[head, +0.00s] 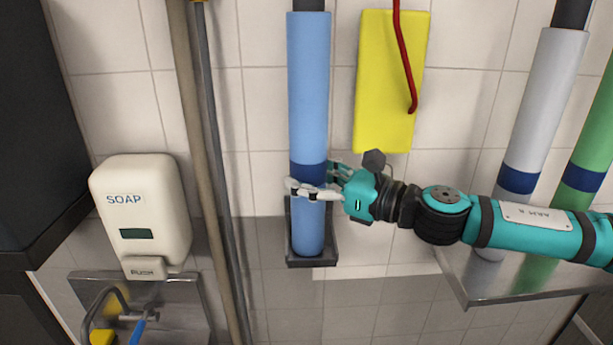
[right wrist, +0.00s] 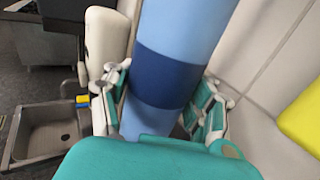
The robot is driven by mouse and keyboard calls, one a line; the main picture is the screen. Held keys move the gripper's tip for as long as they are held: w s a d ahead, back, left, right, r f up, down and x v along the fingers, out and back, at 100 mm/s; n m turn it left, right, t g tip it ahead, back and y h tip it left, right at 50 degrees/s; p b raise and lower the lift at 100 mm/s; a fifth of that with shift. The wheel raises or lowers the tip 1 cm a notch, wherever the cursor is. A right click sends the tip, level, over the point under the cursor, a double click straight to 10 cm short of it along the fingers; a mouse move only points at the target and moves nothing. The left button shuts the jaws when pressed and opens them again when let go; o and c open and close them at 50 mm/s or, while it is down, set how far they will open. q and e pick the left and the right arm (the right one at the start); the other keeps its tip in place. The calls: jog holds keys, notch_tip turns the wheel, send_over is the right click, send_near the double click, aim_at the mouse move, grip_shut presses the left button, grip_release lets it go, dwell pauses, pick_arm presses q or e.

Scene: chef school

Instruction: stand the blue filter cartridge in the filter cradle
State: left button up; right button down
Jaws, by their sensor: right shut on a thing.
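The blue filter cartridge (head: 308,90) is a tall light-blue cylinder with a dark blue band and a black top, upright against the tiled wall in the head view. Its lower end is in the dark filter cradle (head: 332,246); I cannot tell whether it rests on the cradle's base. My right gripper (head: 316,190) is shut around the cartridge just below the band, coming from the right. In the right wrist view the cartridge (right wrist: 185,30) stands between the two fingers (right wrist: 163,105). My left gripper is not in view.
A white cartridge (head: 545,100) and a green one (head: 590,140) stand at the right by a metal shelf (head: 475,290). A yellow panel (head: 385,120) with a red hose (head: 405,60) hangs right of the blue cartridge. Pipes (head: 190,130) and a soap dispenser (head: 142,212) are at the left.

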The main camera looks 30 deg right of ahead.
aim_at(308, 119)
jog(key=shift+w+d+f, duration=0.1)
jog(key=shift+w+d, duration=0.15)
jog(key=shift+w, duration=0.05)
jog(key=c, duration=0.8)
grip_release()
jog(key=o, duration=0.5)
jog(key=shift+s+a, duration=0.15)
jog(key=shift+s, duration=0.1)
jog(key=shift+w+f, duration=0.1)
jog(key=shift+f, duration=0.05)
jog(key=shift+r, duration=5.15)
